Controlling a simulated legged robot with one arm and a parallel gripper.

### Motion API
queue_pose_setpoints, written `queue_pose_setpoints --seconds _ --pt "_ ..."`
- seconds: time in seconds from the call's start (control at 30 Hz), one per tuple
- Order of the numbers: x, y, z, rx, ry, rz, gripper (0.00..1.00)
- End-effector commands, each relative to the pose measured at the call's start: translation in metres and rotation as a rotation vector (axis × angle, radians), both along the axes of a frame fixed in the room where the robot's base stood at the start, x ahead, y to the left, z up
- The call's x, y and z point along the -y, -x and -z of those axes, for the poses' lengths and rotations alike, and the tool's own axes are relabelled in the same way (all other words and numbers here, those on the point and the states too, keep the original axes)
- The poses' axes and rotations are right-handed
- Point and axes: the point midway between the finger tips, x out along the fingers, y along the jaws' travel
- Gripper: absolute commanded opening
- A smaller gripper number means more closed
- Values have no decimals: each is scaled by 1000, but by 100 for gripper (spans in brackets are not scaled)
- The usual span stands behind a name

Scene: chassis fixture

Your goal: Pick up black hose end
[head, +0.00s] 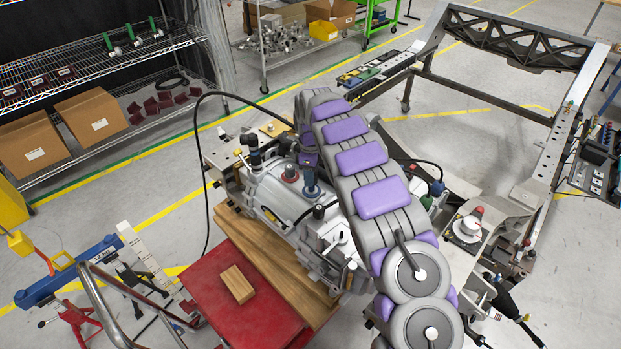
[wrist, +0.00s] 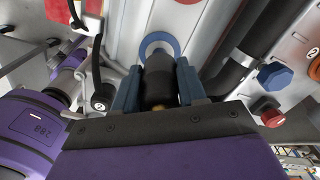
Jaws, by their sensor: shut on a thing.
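My gripper (wrist: 158,88) has its two blue-grey fingers closed on a black cylindrical piece, the black hose end (wrist: 158,78). A brassy spot shows on its near side, and its far end points toward a blue ring (wrist: 160,40) on the pale metal surface. Whether the hose end touches that ring I cannot tell. There the held hose end cannot be made out.
A thin black hose (head: 203,165) loops left of the assembly. Wooden beams (head: 275,255) and a red table (head: 235,300) with a wood block (head: 237,284) stand at front left. In the wrist view a black tube (wrist: 240,55), a blue knob (wrist: 274,75) and a red knob (wrist: 268,111) are close right.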

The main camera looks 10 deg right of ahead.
Motion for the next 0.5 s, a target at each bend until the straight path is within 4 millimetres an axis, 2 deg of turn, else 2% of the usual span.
queue_pose_setpoints --seconds 0.03,0.23,0.5 --pt "-4 2 -6 0 0 -1 0" --pt "-24 17 -6 -3 2 -1 0" --pt "-74 52 -12 -6 3 -3 0"
